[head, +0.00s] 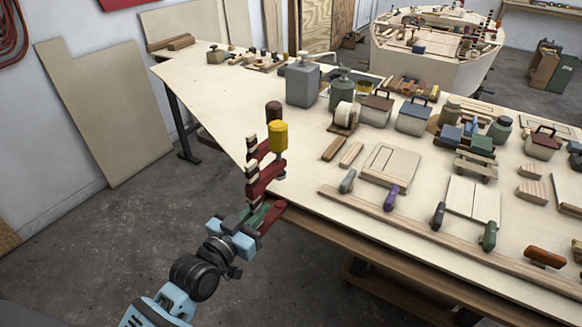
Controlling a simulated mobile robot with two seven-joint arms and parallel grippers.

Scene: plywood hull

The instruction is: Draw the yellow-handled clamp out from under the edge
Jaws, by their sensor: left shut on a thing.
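The yellow-handled clamp (278,137) is at the near left edge of the plywood table (215,85), its yellow handle up and dark red parts below it. A second handle, dark brown (273,110), rises just behind it, with a similar red and pale-wood body. My left gripper (256,217) is at the table edge, shut at the low red end of the clamp. Its fingers partly hide the grip, and a green piece shows between them. Whether the clamp still touches the table edge is hard to tell. My right gripper is out of view.
A grey canister (302,82), a green jug (341,88) and several small boxes stand right of the clamps. Open floor (110,235) lies left of the table.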

